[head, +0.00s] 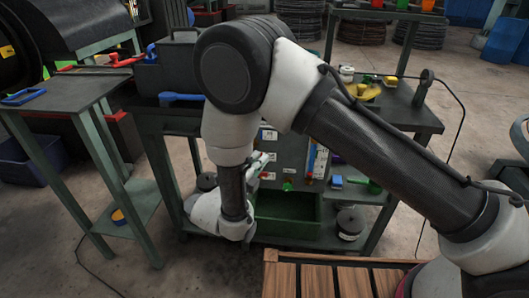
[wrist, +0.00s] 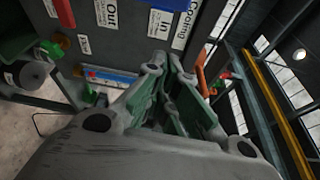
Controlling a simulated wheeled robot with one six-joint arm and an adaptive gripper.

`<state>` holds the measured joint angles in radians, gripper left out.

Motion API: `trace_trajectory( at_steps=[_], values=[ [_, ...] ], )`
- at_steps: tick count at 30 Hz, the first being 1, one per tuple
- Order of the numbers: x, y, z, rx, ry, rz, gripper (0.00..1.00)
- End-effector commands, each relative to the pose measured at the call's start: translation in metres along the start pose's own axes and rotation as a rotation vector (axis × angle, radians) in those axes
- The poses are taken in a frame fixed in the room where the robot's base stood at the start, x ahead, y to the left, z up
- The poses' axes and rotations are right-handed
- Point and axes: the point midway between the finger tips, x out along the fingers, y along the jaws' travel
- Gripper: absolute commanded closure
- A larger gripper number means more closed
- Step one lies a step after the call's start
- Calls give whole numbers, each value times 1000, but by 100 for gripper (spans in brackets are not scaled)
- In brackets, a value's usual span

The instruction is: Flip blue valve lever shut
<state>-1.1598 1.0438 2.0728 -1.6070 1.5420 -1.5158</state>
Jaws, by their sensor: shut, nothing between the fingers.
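The grey panel (head: 290,150) with white labels stands behind my arm in the head view. A narrow blue strip (head: 317,158) is on its right side. In the wrist view a blue bar (wrist: 112,74) with a red end lies on the panel face, left of my gripper (wrist: 168,68). I cannot tell whether this is the valve lever or a gauge.
An orange-red handle (wrist: 202,76) is right of the gripper in the wrist view. A green fitting (head: 287,186) is low on the panel, above a green tray (head: 285,229). A side table (head: 60,95) stands left. A wooden pallet (head: 335,280) is in front.

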Motion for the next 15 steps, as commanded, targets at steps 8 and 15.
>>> trace_trajectory(
  at_steps=[8, 15],
  values=[
    [-28, 1, 0, 0, 0, 0, 100],
    [-29, 1, 0, 0, 0, 0, 100]
  ],
)
